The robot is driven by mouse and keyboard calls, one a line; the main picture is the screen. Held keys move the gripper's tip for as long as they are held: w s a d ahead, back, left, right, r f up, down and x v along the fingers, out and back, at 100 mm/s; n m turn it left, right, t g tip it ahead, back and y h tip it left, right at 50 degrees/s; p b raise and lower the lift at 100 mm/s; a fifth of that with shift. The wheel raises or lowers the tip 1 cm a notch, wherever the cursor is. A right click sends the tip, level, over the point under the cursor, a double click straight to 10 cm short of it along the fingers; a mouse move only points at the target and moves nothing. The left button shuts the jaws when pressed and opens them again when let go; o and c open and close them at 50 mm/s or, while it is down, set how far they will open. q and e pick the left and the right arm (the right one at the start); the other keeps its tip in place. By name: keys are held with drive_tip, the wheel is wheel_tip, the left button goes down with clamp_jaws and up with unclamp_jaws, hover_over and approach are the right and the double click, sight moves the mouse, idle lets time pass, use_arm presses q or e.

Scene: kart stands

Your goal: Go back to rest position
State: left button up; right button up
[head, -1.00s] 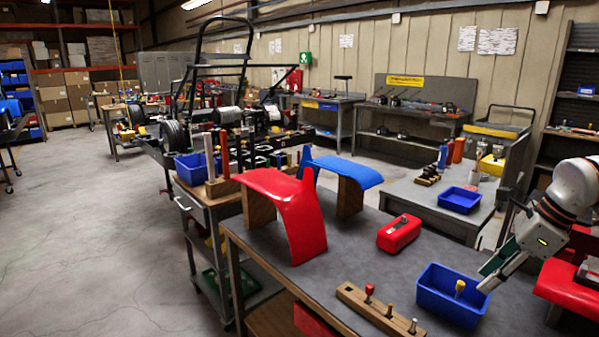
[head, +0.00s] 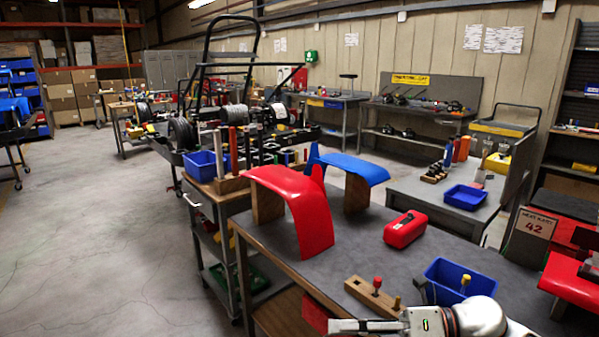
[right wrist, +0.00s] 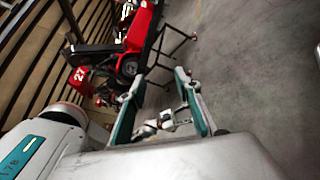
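My right gripper (head: 340,326) is low at the bottom edge of the head view, at the front edge of the near bench (head: 355,237). Its arm crosses in front of the wooden peg block (head: 362,290) and the near blue bin (head: 440,272). In the right wrist view the fingers of my right gripper (right wrist: 160,78) stand apart with nothing held between them. Beyond them is grey floor. My left gripper is in neither view.
Red (head: 305,205) and blue (head: 350,167) curved panels and a red case (head: 405,229) are on the near bench. A yellow-topped peg (head: 465,281) stands in the near bin. A tool cart (head: 205,222) is on the left. Open floor (head: 90,240) lies farther left.

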drive_tip(key=s+d+f+m+t+h, duration=0.1)
drive_tip(key=d+f+m+t+h, duration=0.45)
drive_tip(key=m, duration=0.85)
drive_tip(key=s+f+m+t+h, duration=0.1)
drive_tip(key=f+m+t+h, duration=0.1)
drive_tip(key=f+m+t, duration=0.95)
drive_tip(key=s+d+f+m+g+h, duration=0.3)
drive_tip(key=s+f+m+g, duration=0.1)
drive_tip(key=s+f+m, duration=0.2)
drive_tip(key=s+d+f+m+g+h, duration=0.3)
drive_tip(key=s+f+m, duration=0.3)
drive_tip(key=s+f, duration=0.3)
drive_tip(key=shift+g, duration=0.8)
drive_tip(key=shift+w+f, duration=0.1)
